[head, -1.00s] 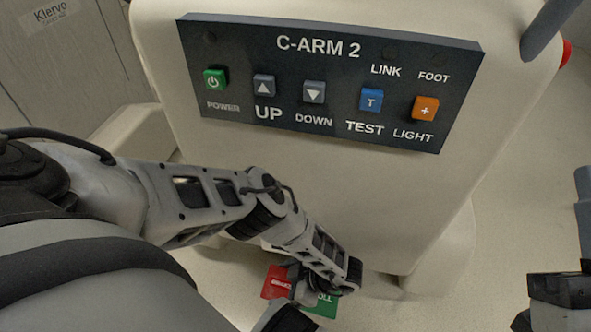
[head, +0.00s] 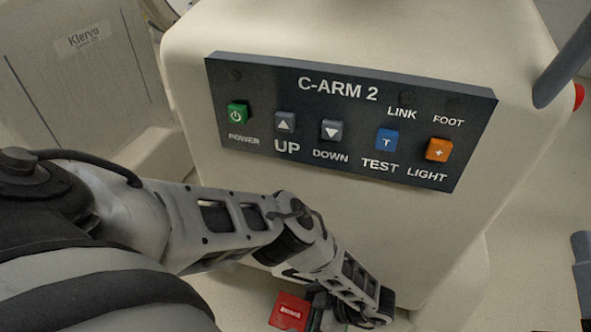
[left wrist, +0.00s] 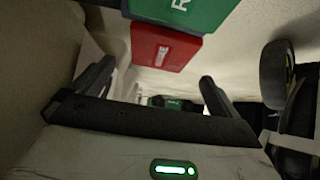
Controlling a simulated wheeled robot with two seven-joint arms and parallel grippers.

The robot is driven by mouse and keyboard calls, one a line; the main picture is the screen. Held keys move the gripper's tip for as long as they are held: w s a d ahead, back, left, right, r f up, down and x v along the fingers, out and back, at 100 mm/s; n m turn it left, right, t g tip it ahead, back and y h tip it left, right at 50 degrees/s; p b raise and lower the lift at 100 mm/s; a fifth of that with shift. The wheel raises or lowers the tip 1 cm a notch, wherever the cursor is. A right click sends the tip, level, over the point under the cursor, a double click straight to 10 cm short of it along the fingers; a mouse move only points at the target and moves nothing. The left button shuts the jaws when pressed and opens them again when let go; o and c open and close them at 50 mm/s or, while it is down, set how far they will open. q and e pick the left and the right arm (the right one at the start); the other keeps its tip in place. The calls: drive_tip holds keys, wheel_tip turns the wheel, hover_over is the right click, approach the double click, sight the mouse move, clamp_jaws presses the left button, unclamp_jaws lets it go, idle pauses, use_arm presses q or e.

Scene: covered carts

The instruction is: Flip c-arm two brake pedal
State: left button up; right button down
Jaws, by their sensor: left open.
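The brake pedal is a two-colour rocker near the floor. Its red brake half (head: 289,311) shows at the bottom of the head view, partly covered by my left arm. In the left wrist view the red half (left wrist: 166,47) hangs at the top centre, beside the green half (left wrist: 185,12), which is cut by the top edge. My left gripper (left wrist: 155,80) is open, with its two fingers apart and the red half beyond and between them. I cannot tell whether it touches the pedal. My right gripper is not in view.
The C-ARM 2 cart (head: 390,215) stands in front, with a tilted dark button panel (head: 345,175) above my left arm. A grey bar (head: 556,65) rises at upper right. A pale covered cart (head: 75,90) stands at left.

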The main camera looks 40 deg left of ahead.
use_arm(q)
drive_tip(key=p+v, duration=0.1)
drive_tip(key=v, duration=1)
drive_tip(key=shift+d+p, duration=0.2)
drive_tip(key=shift+p, duration=0.1)
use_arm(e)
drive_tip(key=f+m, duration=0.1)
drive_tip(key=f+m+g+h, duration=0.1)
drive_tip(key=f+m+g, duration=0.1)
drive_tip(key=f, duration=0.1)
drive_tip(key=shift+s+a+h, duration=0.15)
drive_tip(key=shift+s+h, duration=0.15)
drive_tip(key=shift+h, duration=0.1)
use_arm(q)
drive_tip(key=shift+s+r, duration=0.1)
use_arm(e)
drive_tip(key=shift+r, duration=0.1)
